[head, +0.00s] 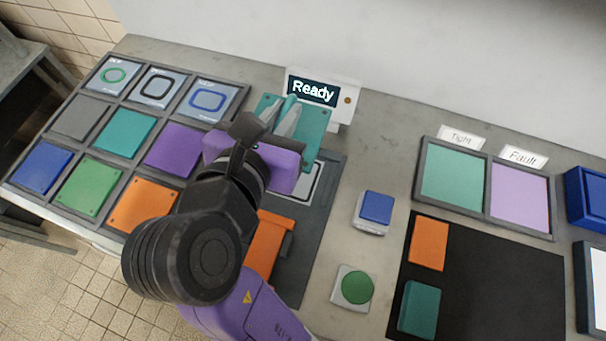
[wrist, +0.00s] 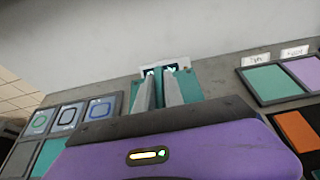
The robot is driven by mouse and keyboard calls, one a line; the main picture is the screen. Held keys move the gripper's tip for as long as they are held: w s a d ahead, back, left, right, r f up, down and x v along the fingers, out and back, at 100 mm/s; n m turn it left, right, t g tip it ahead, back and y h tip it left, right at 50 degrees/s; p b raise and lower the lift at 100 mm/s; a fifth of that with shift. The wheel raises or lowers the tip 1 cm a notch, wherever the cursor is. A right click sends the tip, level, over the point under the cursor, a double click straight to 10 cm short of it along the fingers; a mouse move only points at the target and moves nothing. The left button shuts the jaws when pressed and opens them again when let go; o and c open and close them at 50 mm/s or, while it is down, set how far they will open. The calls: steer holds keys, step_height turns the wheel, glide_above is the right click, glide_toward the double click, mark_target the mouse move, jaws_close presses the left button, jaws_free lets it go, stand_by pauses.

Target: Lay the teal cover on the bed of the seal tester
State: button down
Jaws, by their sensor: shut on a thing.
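My gripper (head: 287,114) is shut on the teal cover (head: 315,127), a thin flat plate. In the head view it holds the plate over the far end of the seal tester, just in front of the tester's "Ready" display (head: 313,91). The wrist view shows both fingers (wrist: 159,90) close together, with the teal cover (wrist: 203,83) beyond and beside them. The tester's dark base (head: 318,225) carries a pale bed (head: 309,184) with a dark outline, partly hidden by my gripper and the cover. I cannot tell the cover's height above the bed.
An orange hinged part (head: 265,243) lies on the tester's near side, partly behind my arm. A compartment rack (head: 60,149) holds coloured plates and ring-marked cards at left. Blue (head: 377,206) and green (head: 357,287) buttons stand right of the tester. Tight (head: 454,175) and Fault (head: 520,196) trays lie farther right.

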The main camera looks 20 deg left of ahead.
step_height(320, 180, down, 19)
steer(key=shift+d+r+b, duration=0.1)
steer(key=shift+d+b, duration=0.05)
steer(key=shift+b, duration=0.75)
steer(key=c, duration=1.5)
jaws_free()
steer(key=shift+o, duration=0.2)
steer(key=shift+s+r, duration=0.1)
steer(key=shift+s, duration=0.1)
steer(key=v, duration=1.1)
steer(key=shift+s, duration=0.25)
